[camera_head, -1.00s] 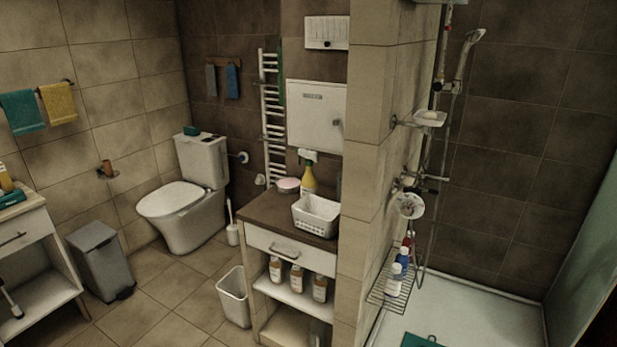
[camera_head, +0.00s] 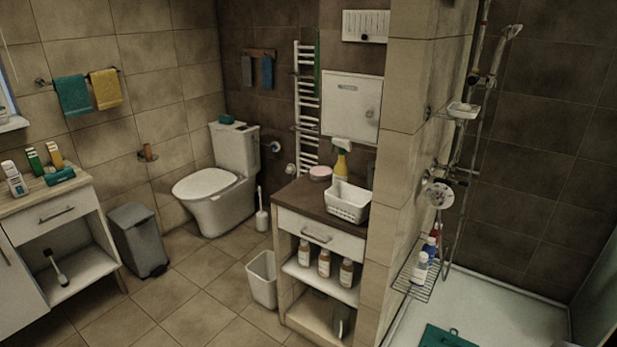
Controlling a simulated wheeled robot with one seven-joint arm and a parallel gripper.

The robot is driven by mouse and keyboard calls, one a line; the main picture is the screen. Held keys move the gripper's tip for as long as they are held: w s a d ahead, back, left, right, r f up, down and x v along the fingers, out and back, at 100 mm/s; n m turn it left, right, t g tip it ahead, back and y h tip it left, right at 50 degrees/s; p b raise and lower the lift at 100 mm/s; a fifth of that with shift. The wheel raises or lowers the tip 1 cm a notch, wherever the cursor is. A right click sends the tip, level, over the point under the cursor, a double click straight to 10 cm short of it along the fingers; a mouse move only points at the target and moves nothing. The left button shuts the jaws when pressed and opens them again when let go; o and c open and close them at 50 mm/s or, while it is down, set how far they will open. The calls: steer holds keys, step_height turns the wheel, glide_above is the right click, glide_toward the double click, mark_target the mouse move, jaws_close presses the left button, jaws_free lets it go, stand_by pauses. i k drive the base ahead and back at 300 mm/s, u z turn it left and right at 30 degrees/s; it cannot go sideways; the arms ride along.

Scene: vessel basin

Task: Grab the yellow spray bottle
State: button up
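The yellow spray bottle (camera_head: 341,163) stands upright on the dark top of a small cabinet (camera_head: 297,198), near the wall. It has a yellow body and a white-green trigger head. A white basket (camera_head: 348,202) stands in front of it and hides its lower part. A pink round container (camera_head: 320,173) is just to its left. My gripper is not in view.
Several brown bottles (camera_head: 324,262) stand on the cabinet's shelf. A white bin (camera_head: 262,279) is on the floor at the cabinet's left. A tiled wall (camera_head: 392,200) bounds its right side. The tiled floor (camera_head: 205,300) at the front left is clear.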

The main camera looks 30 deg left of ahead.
mark_target(341, 171)
steer(key=z, duration=0.2)
steer(key=k, duration=0.25)
steer(key=u, duration=1.8)
steer(key=i, duration=2.1)
steer(key=u, duration=0.35)
steer(key=i, duration=0.8)
steer(key=z, duration=0.1)
